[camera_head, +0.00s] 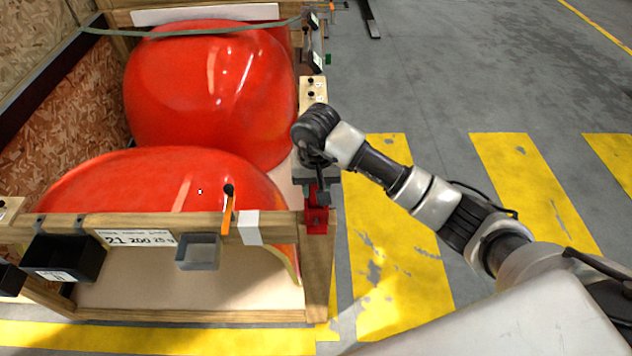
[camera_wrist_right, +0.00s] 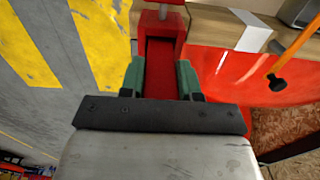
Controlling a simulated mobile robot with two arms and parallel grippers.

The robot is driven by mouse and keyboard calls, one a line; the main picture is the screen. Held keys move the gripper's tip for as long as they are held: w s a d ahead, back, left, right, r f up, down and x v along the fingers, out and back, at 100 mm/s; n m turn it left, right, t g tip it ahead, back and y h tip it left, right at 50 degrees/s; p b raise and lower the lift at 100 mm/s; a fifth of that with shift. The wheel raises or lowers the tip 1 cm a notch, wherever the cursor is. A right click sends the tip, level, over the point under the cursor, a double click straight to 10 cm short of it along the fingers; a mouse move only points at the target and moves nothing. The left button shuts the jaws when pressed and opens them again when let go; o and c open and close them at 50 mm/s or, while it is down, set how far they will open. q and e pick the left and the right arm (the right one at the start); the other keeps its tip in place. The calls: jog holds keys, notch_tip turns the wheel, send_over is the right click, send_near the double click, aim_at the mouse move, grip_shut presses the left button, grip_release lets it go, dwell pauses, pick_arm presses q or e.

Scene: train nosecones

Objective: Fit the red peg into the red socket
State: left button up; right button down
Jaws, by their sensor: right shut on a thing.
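The red socket (camera_head: 316,222) is a red block on the front right corner post of the wooden crate. My right gripper (camera_head: 317,190) points down directly above it, its fingers close to the block. In the right wrist view, the green fingertips of my right gripper (camera_wrist_right: 160,78) are shut on a dark red piece, the red peg (camera_wrist_right: 159,66). A brighter red part, the socket (camera_wrist_right: 165,22), lies right beyond the peg there. Peg and socket look in line and very close; I cannot tell how deep the peg sits. My left gripper is not in view.
The wooden crate (camera_head: 190,315) holds two large glossy red nosecones (camera_head: 210,90). A black bin (camera_head: 65,258), a grey bin (camera_head: 198,252) and an orange-handled tool (camera_head: 227,215) hang at its front rail. Yellow-striped floor (camera_head: 400,270) right of the crate is clear.

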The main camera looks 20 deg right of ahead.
jog(key=shift+f, duration=0.2)
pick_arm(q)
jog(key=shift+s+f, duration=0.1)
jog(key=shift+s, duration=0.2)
pick_arm(e)
jog(key=c, duration=0.8)
grip_release()
jog(key=shift+r, duration=0.1)
jog(key=shift+r, duration=0.15)
notch_tip(320, 180, up, 11)
jog(key=b, duration=0.3)
jog(key=shift+r+b, duration=0.1)
jog(key=shift+b, duration=0.2)
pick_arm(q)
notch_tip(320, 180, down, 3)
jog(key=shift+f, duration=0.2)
pick_arm(e)
jog(key=shift+r, duration=0.35)
